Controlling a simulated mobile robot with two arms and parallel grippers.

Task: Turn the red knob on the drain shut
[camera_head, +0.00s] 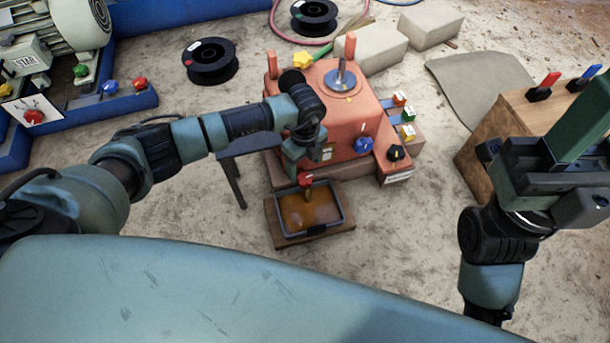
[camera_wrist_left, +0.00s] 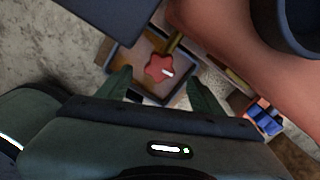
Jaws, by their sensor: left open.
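The red knob (camera_head: 306,180) sits on the drain at the front foot of the orange machine (camera_head: 345,110), above a tray of brown liquid (camera_head: 287,224). In the left wrist view the red knob (camera_wrist_left: 159,68) is star-shaped with a white mark, on a brass-coloured drain pipe (camera_wrist_left: 175,42). My left gripper (camera_head: 305,168) is close behind and above the knob in the head view. In the left wrist view its two fingers (camera_wrist_left: 152,85) are apart and point toward the knob, which lies just beyond their tips. Contact cannot be told. My right gripper (camera_head: 565,165) is raised at the right, its fingertips not clearly shown.
A blue knob (camera_head: 364,146) and a black knob (camera_head: 396,153) are on the machine right of the drain. A wooden box with switches (camera_head: 490,135) stands at the right. Cable reels (camera_head: 210,62) lie behind.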

